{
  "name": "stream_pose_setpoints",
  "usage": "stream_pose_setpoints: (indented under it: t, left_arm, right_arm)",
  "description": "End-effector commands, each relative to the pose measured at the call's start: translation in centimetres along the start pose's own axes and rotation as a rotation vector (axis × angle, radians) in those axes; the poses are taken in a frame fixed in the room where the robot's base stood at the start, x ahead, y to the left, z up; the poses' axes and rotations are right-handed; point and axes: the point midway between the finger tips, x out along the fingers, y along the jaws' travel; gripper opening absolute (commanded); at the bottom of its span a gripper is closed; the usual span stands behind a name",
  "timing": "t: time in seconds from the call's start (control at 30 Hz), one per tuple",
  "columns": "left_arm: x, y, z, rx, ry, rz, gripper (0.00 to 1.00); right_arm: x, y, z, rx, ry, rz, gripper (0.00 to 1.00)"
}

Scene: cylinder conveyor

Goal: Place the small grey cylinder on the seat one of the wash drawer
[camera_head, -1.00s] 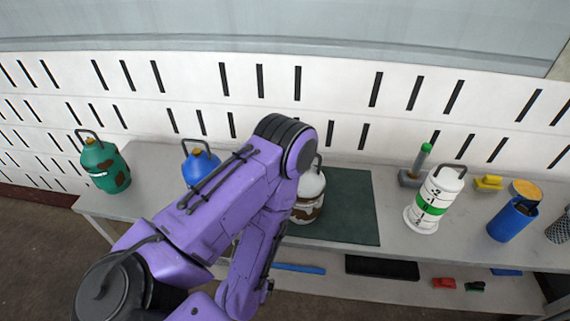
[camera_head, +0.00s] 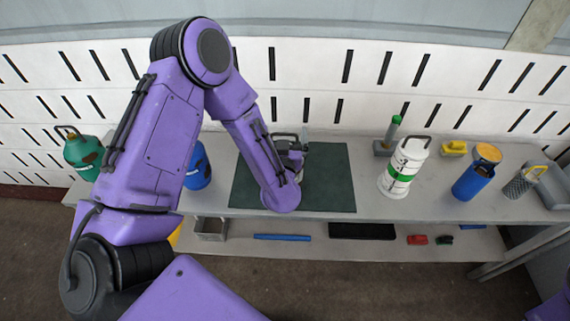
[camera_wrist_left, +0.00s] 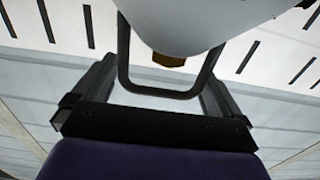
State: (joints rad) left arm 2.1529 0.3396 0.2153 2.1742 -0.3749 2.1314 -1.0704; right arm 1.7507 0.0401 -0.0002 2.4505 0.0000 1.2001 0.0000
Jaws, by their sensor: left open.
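A pale cylinder with a dark handle stands on the dark green mat (camera_head: 335,190). In the head view my left wrist now hides most of it. In the left wrist view the pale body (camera_wrist_left: 205,18), its handle loop and an amber valve show close up. My left gripper (camera_head: 292,150) is at this cylinder's top. Its jaws (camera_wrist_left: 157,92) are open, one on each side of the handle loop, and do not appear to grip it. A smaller grey patterned cylinder (camera_head: 517,185) with a yellow handle stands at the far right. I cannot identify a wash drawer. My right gripper is out of view.
A green cylinder (camera_head: 82,152) and a blue cylinder (camera_head: 199,168) stand left. A white cylinder with a green band (camera_head: 401,172) and a blue cylinder with a yellow top (camera_head: 471,182) stand right. A grey block with a green-tipped rod (camera_head: 386,147) is behind. Lower shelf holds small items.

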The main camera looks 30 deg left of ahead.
Motion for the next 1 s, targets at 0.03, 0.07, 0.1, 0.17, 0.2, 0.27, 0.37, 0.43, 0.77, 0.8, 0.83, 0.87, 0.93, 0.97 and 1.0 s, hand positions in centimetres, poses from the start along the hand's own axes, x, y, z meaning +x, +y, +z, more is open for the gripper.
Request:
stream_pose_setpoints:
  t: [0.03,0.07,0.1,0.17,0.2,0.27,0.37,0.43,0.77,0.8,0.83,0.87,0.93,0.97,1.0]
  left_arm:
    - [0.6,-0.1,-0.2,-0.001,-0.001,-0.004,1.0]
    - [0.9,-0.1,-0.1,0.0,-0.001,-0.003,1.0]
    - [1.1,-0.1,0.0,0.001,-0.002,-0.002,1.0]
    - [1.2,0.0,0.1,0.002,-0.002,0.0,1.0]
    - [1.2,0.0,0.2,0.001,-0.001,0.001,1.0]
    - [1.2,0.0,0.2,0.001,-0.001,0.001,1.0]
    - [1.2,0.0,0.2,0.001,-0.001,0.001,0.84]
    - [1.2,0.0,0.2,0.001,-0.001,0.001,0.61]
    - [1.3,0.1,0.0,-0.002,0.003,0.001,0.07]
    - [1.3,0.1,-0.1,-0.002,0.003,0.001,0.06]
    - [1.3,0.1,-0.1,-0.002,0.003,0.001,0.06]
    - [1.3,0.1,-0.2,-0.002,0.003,0.001,0.06]
    - [1.3,0.1,-0.5,-0.002,0.003,0.001,0.06]
    - [1.3,0.1,-0.6,-0.002,0.003,0.001,0.06]
    - [1.3,0.1,-0.9,-0.002,0.004,0.002,0.06]
  right_arm:
    - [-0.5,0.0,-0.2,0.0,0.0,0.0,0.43]
    - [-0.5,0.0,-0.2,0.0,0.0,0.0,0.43]
    - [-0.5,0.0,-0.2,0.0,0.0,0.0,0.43]
    - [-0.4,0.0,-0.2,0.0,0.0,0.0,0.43]
    - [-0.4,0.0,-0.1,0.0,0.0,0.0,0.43]
    - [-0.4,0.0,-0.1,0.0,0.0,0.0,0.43]
    - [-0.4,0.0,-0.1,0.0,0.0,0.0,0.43]
    - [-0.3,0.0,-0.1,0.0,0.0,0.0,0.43]
    - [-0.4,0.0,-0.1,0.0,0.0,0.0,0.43]
    - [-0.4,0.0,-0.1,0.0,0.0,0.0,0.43]
    - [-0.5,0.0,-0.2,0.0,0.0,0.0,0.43]
    - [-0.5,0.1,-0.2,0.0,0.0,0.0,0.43]
    - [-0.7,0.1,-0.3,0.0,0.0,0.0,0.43]
    - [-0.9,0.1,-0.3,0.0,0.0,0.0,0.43]
    - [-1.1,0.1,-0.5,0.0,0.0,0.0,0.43]
